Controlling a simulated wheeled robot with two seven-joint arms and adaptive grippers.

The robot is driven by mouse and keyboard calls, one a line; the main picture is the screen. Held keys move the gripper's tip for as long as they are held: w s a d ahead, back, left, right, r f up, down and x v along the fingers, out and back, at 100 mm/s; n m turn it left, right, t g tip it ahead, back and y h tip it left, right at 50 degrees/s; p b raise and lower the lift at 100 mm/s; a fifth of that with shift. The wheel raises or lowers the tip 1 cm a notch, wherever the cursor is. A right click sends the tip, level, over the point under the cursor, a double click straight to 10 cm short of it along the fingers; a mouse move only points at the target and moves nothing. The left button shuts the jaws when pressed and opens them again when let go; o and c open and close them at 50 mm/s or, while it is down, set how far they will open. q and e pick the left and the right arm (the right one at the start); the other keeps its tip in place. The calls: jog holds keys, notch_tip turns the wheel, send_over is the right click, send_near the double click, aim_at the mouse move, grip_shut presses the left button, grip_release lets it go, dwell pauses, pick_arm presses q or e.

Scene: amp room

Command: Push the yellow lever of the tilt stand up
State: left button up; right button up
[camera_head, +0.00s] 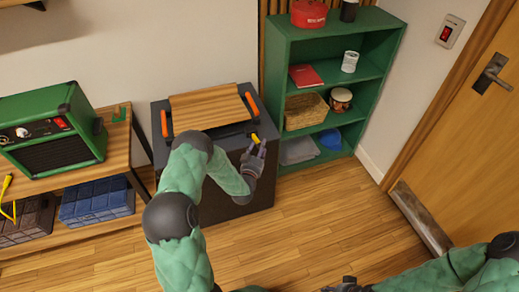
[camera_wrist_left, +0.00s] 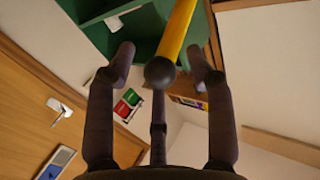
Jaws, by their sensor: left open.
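The tilt stand (camera_head: 205,108) has a wooden slatted top with orange side pieces and sits on a dark cabinet. Its yellow lever (camera_head: 255,138) shows small at its right side. In the left wrist view the yellow lever (camera_wrist_left: 181,28) runs in from the top and ends in a dark round knob. My left gripper (camera_head: 254,153) is open at the lever. In the left wrist view the knob is between the spread fingers of my left gripper (camera_wrist_left: 166,60); I cannot tell whether they touch it. My right gripper (camera_head: 346,286) shows only partly at the bottom edge.
A green shelf (camera_head: 342,47) with a basket, drum and book stands right of the cabinet (camera_head: 262,190). A green amp (camera_head: 50,130) sits on a wooden bench at left. A wooden door (camera_head: 460,150) is at right. The floor in front is clear.

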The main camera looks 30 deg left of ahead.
pick_arm(q)
jog(key=shift+c, duration=0.3)
grip_shut()
pick_arm(e)
jog(key=shift+r, duration=0.1)
